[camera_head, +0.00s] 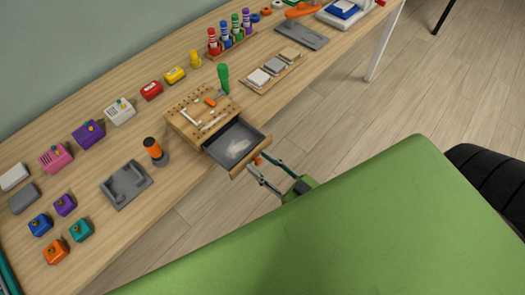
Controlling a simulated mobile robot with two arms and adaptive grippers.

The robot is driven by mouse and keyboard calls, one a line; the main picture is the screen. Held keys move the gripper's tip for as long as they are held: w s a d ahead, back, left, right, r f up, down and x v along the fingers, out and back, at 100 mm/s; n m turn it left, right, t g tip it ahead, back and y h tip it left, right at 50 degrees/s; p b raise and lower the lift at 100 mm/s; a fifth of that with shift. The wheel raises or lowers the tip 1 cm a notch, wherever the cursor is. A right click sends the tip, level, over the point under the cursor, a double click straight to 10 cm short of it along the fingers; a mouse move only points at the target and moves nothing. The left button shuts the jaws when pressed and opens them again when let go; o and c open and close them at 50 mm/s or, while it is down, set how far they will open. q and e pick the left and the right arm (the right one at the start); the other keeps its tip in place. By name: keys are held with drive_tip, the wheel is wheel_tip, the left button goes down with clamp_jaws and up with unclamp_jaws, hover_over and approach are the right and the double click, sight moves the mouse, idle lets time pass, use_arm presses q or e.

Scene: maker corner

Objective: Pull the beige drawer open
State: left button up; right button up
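The beige drawer (250,158) stands pulled out from a small wooden pegboard box (187,107) on the workbench. Its grey inside shows, with a pale patch or item (238,148) on its floor. An orange knob (257,161) sits on the drawer's front. My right gripper (257,163) is at the drawer front, its two fingers spread apart on either side of the knob. A gap shows between the fingers, and I see no clear contact with the knob. My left gripper is not in view.
An orange-topped cylinder (156,151) and a grey cradle (126,185) stand left of the box. Several coloured blocks (88,134) line the bench. A tray of pale tiles (273,70) lies to the right. Floor (335,150) in front of the drawer is free.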

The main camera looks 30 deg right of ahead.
drive_tip(key=v, duration=1.2)
drive_tip(key=s+d+f+m+g+h, duration=0.1)
drive_tip(key=s+f+g+h, duration=0.15)
drive_tip(key=f, duration=0.75)
drive_tip(key=s+d+f+g+h, duration=0.1)
drive_tip(key=s+f+g, duration=0.15)
drive_tip(key=f, duration=0.75)
drive_tip(key=s+d+f+m+g+h, duration=0.1)
drive_tip(key=f+g+h, duration=0.15)
drive_tip(key=f, duration=0.75)
drive_tip(key=s+a+f+g, duration=0.2)
drive_tip(key=s+f+g, duration=0.6)
drive_tip(key=s+f, duration=0.4)
drive_tip(key=shift+s+a+f, duration=0.3)
drive_tip(key=shift+s+f, duration=0.05)
drive_tip(key=shift+s, duration=0.85)
